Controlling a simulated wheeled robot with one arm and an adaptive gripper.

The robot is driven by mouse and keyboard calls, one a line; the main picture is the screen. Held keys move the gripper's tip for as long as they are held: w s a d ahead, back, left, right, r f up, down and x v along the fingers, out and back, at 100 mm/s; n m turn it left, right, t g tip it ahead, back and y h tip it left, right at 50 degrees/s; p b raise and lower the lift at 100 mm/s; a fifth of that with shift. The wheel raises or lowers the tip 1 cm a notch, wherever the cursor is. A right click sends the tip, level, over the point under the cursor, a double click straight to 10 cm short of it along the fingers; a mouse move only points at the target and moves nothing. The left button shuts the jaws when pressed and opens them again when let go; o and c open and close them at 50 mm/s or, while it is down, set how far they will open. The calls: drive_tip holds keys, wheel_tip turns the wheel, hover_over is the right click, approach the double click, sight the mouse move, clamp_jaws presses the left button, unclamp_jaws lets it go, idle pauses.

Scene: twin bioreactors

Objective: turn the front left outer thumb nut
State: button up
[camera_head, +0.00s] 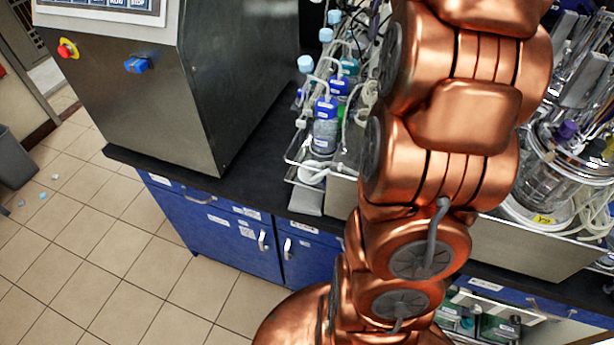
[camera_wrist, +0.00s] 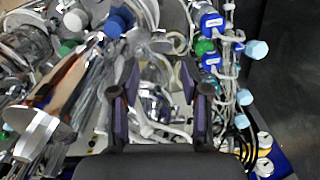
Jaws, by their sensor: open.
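My gripper (camera_wrist: 160,82) is open in the wrist view, with its two dark fingers apart over a crowded group of shiny metal fittings (camera_wrist: 155,104) and pale tubing. Nothing is clearly held between the fingers. I cannot pick out the front left outer thumb nut among these small, blurred parts. In the head view, a glass bioreactor vessel (camera_head: 543,184) with a metal top and a yellow label stands at the right. My copper arm hides much of the middle there, including any second vessel, and my gripper is not visible in that view.
Blue-capped bottles (camera_head: 325,132) with tubing stand in a tray left of my arm. They also show at the right in the wrist view (camera_wrist: 212,60). A steel control cabinet (camera_head: 150,90) stands on the dark bench (camera_head: 240,180). The tiled floor (camera_head: 100,260) is mostly clear.

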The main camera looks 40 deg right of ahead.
drive_tip(key=shift+r, duration=0.15)
drive_tip(key=s+a+f+n+b, duration=0.2)
drive_tip(key=a+f+n+b, duration=0.25)
drive_tip(key=a+f, duration=0.8)
drive_tip(key=s+a+f+n+b, duration=0.1)
drive_tip(key=s+a+f+n, duration=0.2)
drive_tip(key=a+f, duration=0.3)
drive_tip(key=s+a+f+n+g+b, duration=0.1)
drive_tip(key=s+a+f+n, duration=0.2)
drive_tip(key=s+a+f, duration=0.2)
drive_tip(key=shift+a+f+b, duration=0.4)
drive_tip(key=shift+a+f, duration=0.15)
drive_tip(key=shift+a, duration=0.05)
drive_tip(key=shift+s, duration=0.15)
drive_tip(key=s+a+f+n, duration=0.2)
drive_tip(key=s+a+f, duration=0.1)
drive_tip(key=s+f, duration=0.2)
drive_tip(key=shift+s+g, duration=0.4)
drive_tip(key=shift+s, duration=0.25)
drive_tip(key=shift+f+n, duration=0.1)
drive_tip(key=shift+n, duration=0.15)
drive_tip(key=shift+c, duration=0.3)
